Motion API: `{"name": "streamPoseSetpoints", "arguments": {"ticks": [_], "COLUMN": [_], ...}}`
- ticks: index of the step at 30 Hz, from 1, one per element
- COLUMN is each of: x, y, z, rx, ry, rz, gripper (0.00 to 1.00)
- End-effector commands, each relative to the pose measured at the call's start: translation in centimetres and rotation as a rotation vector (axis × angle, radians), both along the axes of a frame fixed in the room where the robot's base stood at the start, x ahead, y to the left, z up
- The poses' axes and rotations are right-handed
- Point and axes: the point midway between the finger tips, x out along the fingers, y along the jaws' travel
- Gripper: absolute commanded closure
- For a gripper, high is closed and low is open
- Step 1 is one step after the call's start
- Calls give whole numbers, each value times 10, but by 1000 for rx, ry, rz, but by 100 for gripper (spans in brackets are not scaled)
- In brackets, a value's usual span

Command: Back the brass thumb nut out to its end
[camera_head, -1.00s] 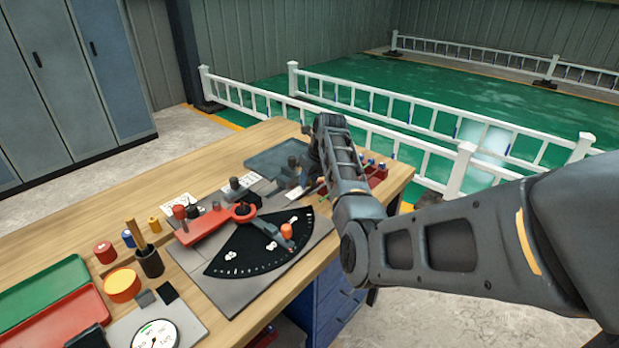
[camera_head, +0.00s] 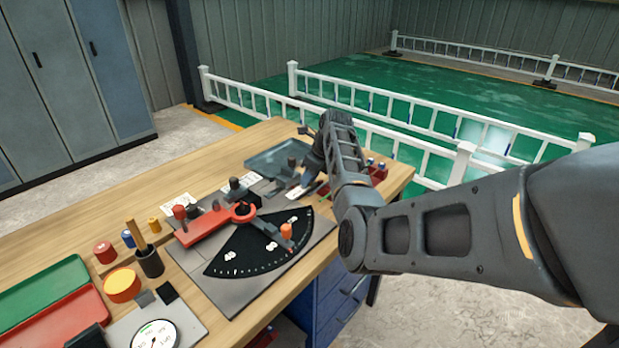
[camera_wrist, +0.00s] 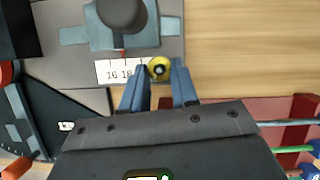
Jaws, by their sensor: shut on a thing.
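The brass thumb nut (camera_wrist: 160,68) shows in the wrist view as a small round yellow piece with a dark centre. It sits between the two blue fingertips of my gripper (camera_wrist: 160,78), which is shut on it. Beside it to the left is a white scale card (camera_wrist: 120,72) with printed numbers. A dark round knob (camera_wrist: 122,14) on a grey-blue base lies just above the card. In the head view my arm hides the nut, and my gripper is too hidden there to make out.
A black fan-shaped dial plate (camera_head: 258,248) with an orange-knobbed pointer and a red arm (camera_head: 205,228) lies left of my arm. A red rack (camera_wrist: 292,112) with coloured rods is at the wrist view's lower right. Bare wooden table (camera_wrist: 250,45) lies at upper right.

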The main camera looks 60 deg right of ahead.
Motion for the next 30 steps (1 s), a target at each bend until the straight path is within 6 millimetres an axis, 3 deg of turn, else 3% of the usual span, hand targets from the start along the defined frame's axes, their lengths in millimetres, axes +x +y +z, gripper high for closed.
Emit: {"name": "streamPoseSetpoints", "arguments": {"ticks": [15,30], "x": [1,2], "y": [-6,-8], "z": [0,1], "rx": [1,0], "ry": [-1,-1], "rz": [460,680], "gripper": [100,100]}}
